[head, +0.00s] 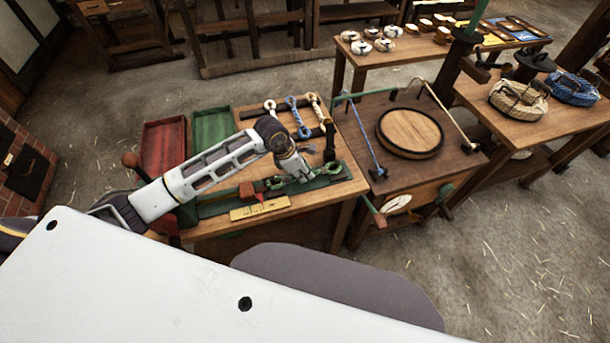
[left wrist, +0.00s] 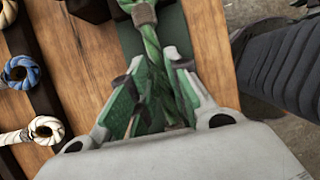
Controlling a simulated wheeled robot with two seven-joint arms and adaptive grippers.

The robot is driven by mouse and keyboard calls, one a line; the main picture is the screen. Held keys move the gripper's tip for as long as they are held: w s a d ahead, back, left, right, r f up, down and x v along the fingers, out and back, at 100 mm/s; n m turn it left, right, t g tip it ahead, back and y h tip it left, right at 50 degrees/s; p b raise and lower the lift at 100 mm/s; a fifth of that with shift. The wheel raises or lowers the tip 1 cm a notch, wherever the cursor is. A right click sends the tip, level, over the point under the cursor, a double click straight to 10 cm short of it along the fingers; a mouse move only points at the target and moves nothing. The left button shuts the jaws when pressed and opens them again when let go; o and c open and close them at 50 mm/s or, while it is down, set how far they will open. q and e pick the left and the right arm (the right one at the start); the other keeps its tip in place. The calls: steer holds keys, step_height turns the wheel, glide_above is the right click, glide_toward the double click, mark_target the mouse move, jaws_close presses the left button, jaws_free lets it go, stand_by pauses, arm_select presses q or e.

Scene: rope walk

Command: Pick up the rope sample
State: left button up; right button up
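The green rope sample (head: 333,168) lies along a dark green strip on the bench; its loop ends show on either side of my left gripper (head: 303,177). My left gripper is down at the rope's middle, which it partly hides in the head view. In the left wrist view the green rope (left wrist: 153,45) runs lengthwise between the two fingers of the gripper (left wrist: 152,75). The fingertips stand apart on either side of it, with a gap visible beside the rope. My right gripper is not in view.
Blue and white rope samples (head: 298,115) lie on a dark rack behind. A red tray (head: 163,145) and a green tray (head: 212,128) are at the bench's left. A yellow plate (head: 260,208) lies in front. A stand with a round wooden disc (head: 410,131) is right.

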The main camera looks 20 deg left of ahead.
arm_select(q)
jaws_close()
